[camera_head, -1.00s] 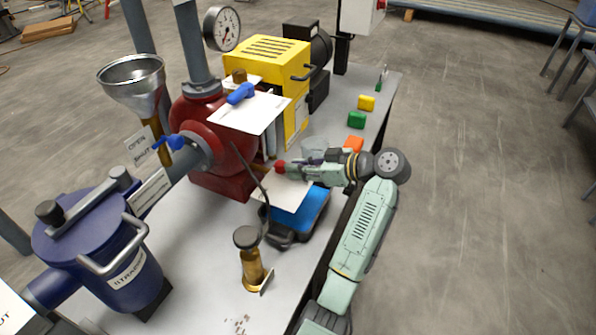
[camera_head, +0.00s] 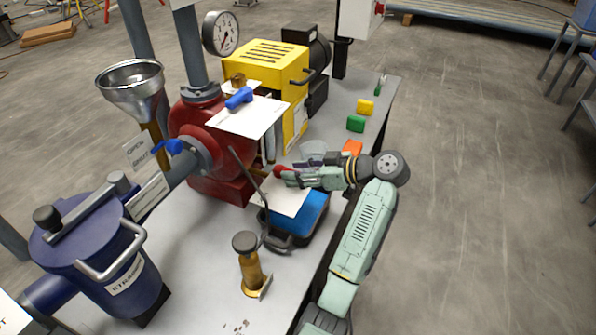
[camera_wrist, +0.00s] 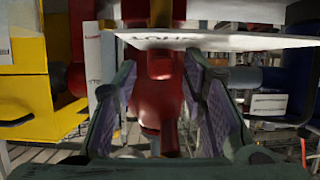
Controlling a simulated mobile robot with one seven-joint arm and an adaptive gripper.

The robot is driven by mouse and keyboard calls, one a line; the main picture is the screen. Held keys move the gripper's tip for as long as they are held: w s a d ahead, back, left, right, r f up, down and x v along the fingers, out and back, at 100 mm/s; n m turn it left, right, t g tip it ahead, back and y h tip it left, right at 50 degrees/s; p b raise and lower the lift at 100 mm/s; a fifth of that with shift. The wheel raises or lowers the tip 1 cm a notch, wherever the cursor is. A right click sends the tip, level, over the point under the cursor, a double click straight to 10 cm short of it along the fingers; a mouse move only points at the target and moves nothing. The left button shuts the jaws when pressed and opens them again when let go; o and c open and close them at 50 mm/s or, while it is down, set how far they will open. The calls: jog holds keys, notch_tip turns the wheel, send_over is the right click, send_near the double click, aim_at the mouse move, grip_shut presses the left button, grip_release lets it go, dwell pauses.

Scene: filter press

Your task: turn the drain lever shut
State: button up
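A red knob (camera_head: 281,171) sits at my fingertips, beside the red pump-like body (camera_head: 213,150); I cannot tell for sure that it is the drain lever's end. In the wrist view a red upright part (camera_wrist: 158,95) shows between my fingers, with a gap I cannot judge. My gripper (camera_head: 290,176) reaches in from the right, under a white plate (camera_head: 245,117). In the wrist view my gripper (camera_wrist: 160,75) has its two padded fingers spread apart. The plate's edge (camera_wrist: 215,41) crosses above them with partly readable lettering. The knob's shaft is hidden.
A second white plate (camera_head: 283,198) lies over a blue-filled tray (camera_head: 312,212) below my gripper. A thin dark rod (camera_head: 246,172) stands close to the left. A brass valve (camera_head: 250,270), yellow machine (camera_head: 265,65) and blue strainer (camera_head: 95,255) stand around. Bare floor lies right.

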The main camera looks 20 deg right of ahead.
jog(key=shift+d, duration=0.1)
jog(key=v, duration=1.2)
dwell(0.4)
